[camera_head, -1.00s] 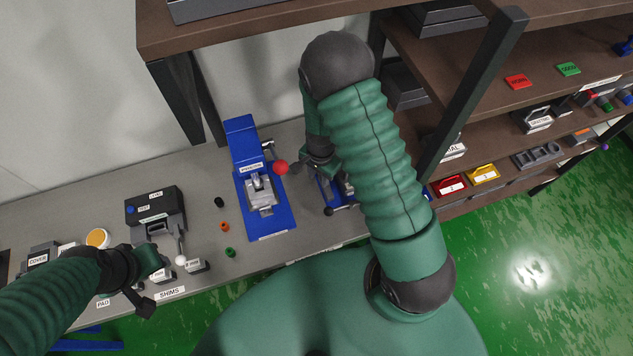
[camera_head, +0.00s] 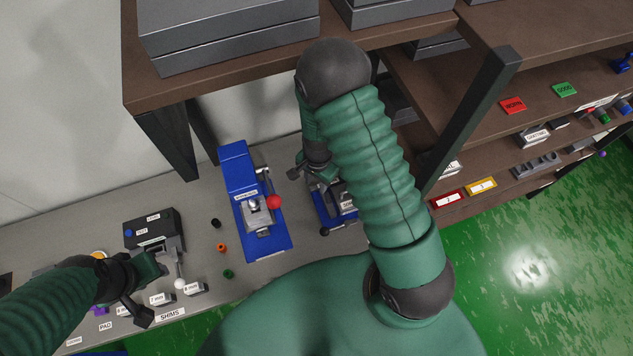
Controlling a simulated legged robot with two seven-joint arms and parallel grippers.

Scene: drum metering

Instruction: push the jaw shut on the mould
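A blue press (camera_head: 238,171) stands on the bench with a grey metal mould and jaw assembly (camera_head: 259,215) on its base. A red ball knob (camera_head: 274,202) sits at the right of this assembly. Whether the jaw is fully closed on the mould is too small to tell. My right gripper (camera_head: 299,168) is up and right of the red knob, apart from it in the picture. One dark finger shows; the rest is partly hidden by my arm. My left gripper (camera_head: 152,291) has its fingers spread at the bench's left, in front of a black device.
The black device (camera_head: 152,227) has a lever with a white ball (camera_head: 180,284). A second blue fixture (camera_head: 327,207) is partly behind my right arm. Small black, orange (camera_head: 222,247) and green rings lie left of the press. A brown shelf (camera_head: 290,52) overhangs the bench.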

